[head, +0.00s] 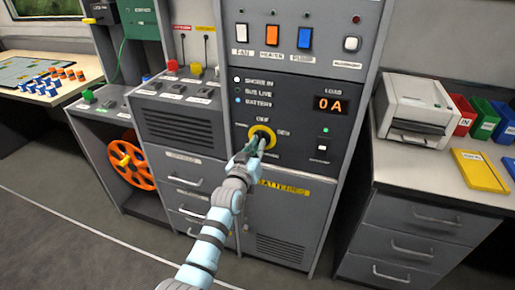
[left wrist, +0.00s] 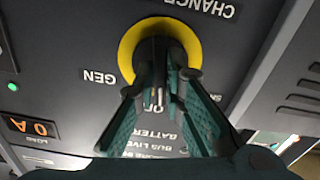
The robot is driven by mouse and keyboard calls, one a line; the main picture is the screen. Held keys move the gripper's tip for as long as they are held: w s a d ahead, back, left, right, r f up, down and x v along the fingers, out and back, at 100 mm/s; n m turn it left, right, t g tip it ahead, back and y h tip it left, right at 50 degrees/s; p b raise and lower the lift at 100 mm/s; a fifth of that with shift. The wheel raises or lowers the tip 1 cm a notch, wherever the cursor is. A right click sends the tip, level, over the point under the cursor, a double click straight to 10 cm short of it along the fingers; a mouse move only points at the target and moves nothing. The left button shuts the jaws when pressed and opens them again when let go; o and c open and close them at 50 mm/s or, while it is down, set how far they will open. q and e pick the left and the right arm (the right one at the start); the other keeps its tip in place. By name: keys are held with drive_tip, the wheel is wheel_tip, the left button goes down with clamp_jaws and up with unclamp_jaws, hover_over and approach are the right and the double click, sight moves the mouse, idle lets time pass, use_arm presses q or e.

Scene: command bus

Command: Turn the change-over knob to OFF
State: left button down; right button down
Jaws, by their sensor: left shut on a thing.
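The change-over knob is dark, inside a yellow ring (head: 268,131) on the grey power panel. OFF is lettered above it in the head view, GEN to its right. My left gripper (head: 256,143) is shut on the knob, reaching it from below. In the left wrist view, which is upside down, the two green fingers (left wrist: 168,85) close on the dark knob (left wrist: 158,50) within the yellow ring (left wrist: 127,50). The OFF lettering is partly hidden behind the fingers. The knob's exact pointing is hard to tell. My right gripper is not in view.
The load display (head: 331,104) reads 0 A. A white-knobbed switch (head: 322,148) sits right of the knob. Coloured rocker switches line the panel above. An orange reel (head: 138,160) is at left; a printer (head: 418,107) stands on the right counter.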

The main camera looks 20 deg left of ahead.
use_arm(q)
drive_tip(key=shift+f+m, duration=0.1)
drive_tip(key=shift+m, duration=1)
drive_tip(key=c, duration=1.7)
unclamp_jaws()
drive_tip(key=s, duration=1.2)
drive_tip(key=shift+a, duration=0.35)
